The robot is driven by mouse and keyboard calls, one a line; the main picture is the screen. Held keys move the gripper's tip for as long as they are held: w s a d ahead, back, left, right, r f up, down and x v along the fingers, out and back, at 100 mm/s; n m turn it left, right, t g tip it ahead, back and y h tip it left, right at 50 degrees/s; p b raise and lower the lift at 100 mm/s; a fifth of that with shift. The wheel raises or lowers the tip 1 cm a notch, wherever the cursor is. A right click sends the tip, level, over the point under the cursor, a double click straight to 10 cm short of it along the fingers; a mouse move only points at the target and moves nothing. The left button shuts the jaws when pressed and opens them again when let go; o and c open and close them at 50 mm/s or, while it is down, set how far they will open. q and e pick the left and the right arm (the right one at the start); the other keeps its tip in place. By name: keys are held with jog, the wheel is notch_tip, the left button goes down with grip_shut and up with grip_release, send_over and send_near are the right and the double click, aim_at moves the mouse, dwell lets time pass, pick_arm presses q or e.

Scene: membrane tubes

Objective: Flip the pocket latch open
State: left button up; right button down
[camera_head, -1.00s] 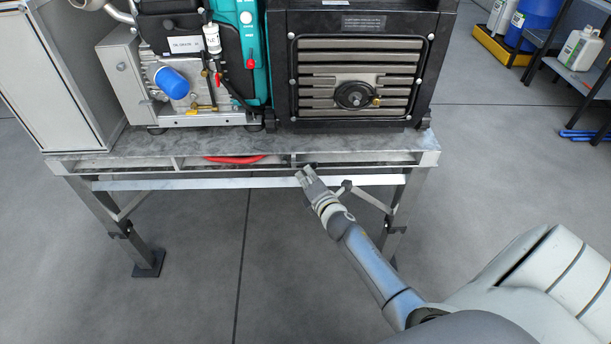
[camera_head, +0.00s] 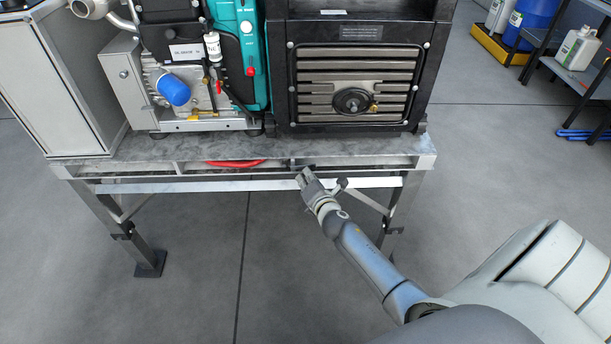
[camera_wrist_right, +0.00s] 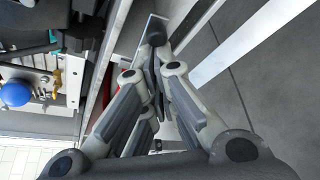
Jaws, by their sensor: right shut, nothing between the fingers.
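My right gripper (camera_head: 304,176) is at the front edge of the bench, just below the row of shallow pockets (camera_head: 220,168). Its fingers are shut with nothing between them. In the right wrist view its fingertips (camera_wrist_right: 155,60) are close together beside a dark rounded piece (camera_wrist_right: 156,30) on a grey strip. A small dark piece by the fingertips (camera_head: 311,168) may be the pocket latch; the gripper partly hides it, and I cannot tell its position or whether they touch. A red item (camera_head: 235,163) lies in a pocket left of the gripper. My left gripper is out of view.
A machine with a black grille housing (camera_head: 355,85) and a blue cap (camera_head: 174,92) stands on the bench top (camera_head: 190,147). A grey cabinet (camera_head: 60,85) is at the left. Bench legs (camera_head: 135,245) stand below; open floor lies in front.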

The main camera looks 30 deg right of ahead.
aim_at(300, 168)
jog(key=r+n+g+h+p, duration=0.1)
jog(key=n+p, duration=0.2)
jog(key=p, duration=0.1)
jog(key=a+r+n+g+h+p, duration=0.1)
jog(key=n+h+p, duration=0.1)
jog(key=n+p, duration=0.1)
jog(key=w+r+n+g+h+p, duration=0.1)
jog(key=r+n+g+p, duration=0.1)
jog(key=p, duration=0.3)
jog(key=shift+a+n+h, duration=0.15)
jog(key=shift+n+h, duration=0.25)
jog(key=shift+n, duration=0.1)
jog(key=shift+s, duration=0.1)
